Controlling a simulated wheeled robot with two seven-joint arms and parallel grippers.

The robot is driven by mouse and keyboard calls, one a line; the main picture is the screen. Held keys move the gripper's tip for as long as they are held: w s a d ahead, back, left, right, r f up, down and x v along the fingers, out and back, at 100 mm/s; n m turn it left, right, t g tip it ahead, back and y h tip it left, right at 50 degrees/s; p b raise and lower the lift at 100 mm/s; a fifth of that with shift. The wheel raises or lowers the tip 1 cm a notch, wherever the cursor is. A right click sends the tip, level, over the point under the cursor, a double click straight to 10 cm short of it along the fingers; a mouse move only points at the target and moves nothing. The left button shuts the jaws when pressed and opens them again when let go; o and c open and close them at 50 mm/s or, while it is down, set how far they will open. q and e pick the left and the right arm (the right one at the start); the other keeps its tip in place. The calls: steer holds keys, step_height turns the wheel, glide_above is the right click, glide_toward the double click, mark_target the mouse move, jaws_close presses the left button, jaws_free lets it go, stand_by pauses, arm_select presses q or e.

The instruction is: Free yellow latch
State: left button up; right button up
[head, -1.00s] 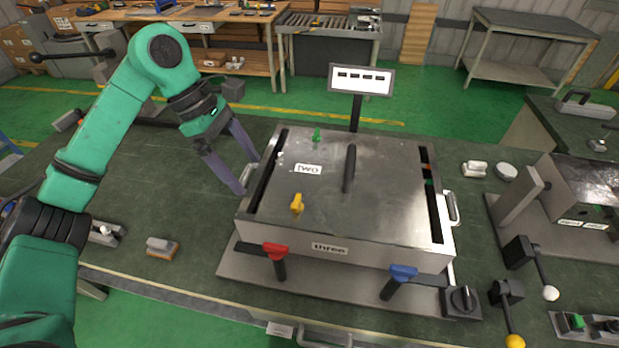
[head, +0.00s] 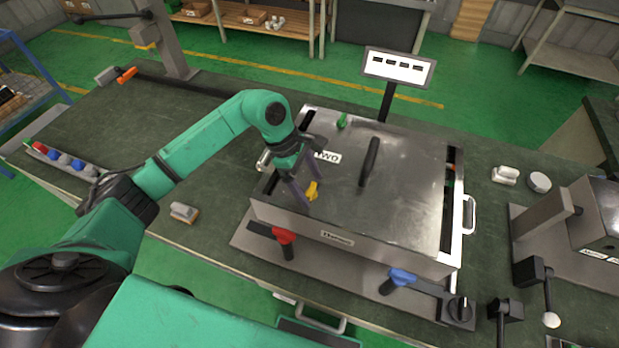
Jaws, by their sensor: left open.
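The yellow latch (head: 312,190) stands on the left front part of the metal box lid (head: 400,205). My left gripper (head: 307,200) comes in from the left above the lid, fingers pointing down. Its fingers are apart, with the yellow latch beside or between them; I cannot tell which, nor whether they touch it. The green latch (head: 342,121) is at the lid's back edge. The red latch (head: 284,238) and blue latch (head: 401,277) are on the front of the box. My right gripper is not in view.
A black handle (head: 369,162) rises from the lid near my gripper. A display on a post (head: 398,68) stands behind the box. Levers with black blocks (head: 533,270) are at the right. The left part of the green table (head: 160,120) is mostly clear.

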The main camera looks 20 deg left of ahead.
arm_select(q)
steer(key=shift+s, duration=0.15)
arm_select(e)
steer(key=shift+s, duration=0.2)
